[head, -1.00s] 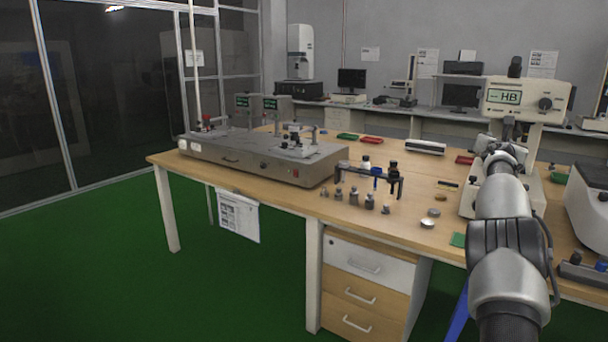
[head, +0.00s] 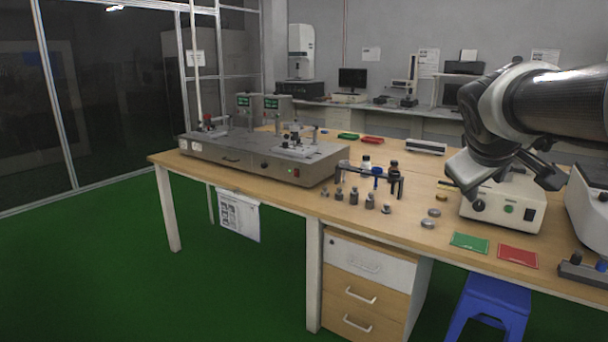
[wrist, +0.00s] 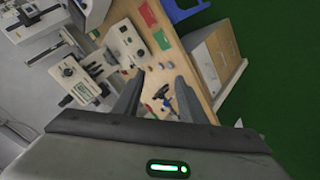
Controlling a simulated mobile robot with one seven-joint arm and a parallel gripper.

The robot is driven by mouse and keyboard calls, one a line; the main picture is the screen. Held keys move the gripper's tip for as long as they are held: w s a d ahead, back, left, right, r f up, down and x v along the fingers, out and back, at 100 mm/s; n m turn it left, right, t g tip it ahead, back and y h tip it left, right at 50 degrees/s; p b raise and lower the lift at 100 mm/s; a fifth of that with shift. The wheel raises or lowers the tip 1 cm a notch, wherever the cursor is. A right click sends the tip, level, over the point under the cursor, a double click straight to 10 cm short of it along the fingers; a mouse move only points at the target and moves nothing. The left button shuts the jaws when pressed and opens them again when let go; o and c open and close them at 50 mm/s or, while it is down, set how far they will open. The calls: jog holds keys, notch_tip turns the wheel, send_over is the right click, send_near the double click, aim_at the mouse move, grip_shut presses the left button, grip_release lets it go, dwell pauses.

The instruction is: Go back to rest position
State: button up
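My gripper (head: 508,176) is up in the air over the right part of the wooden table, in front of the white hardness tester, and hides most of it in the head view. My arm comes in from the upper right edge and bends down at the wrist. In the wrist view, the two dark fingers of my gripper (wrist: 158,82) stand apart with nothing held between them. The wrist view is tilted and looks down past the fingers to the table and floor.
The table (head: 350,228) holds a grey test bench (head: 250,158), a small black rack (head: 398,188), several metal weights (head: 354,197), a green card (head: 469,243) and a red card (head: 517,257). A blue stool (head: 492,305) stands below. Green floor is clear at left.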

jog(key=s+a+f+m+g+y, duration=0.1)
jog(key=s+a+f+m+y, duration=0.15)
jog(key=s+a+f, duration=0.6)
jog(key=s+a+f+m+g+y, duration=0.1)
jog(key=s+a+f+g+y, duration=0.15)
jog(key=s+a+f, duration=0.6)
jog(key=s+r+p, duration=0.2)
jog(key=r+p, duration=1.2)
jog(key=r, duration=0.1)
jog(key=s+a+r+p, duration=0.1)
jog(key=r+p, duration=1.3)
jog(key=r, duration=0.1)
jog(key=shift+s+t+y, duration=0.35)
jog(key=shift+y, duration=0.05)
jog(key=shift+a, duration=0.1)
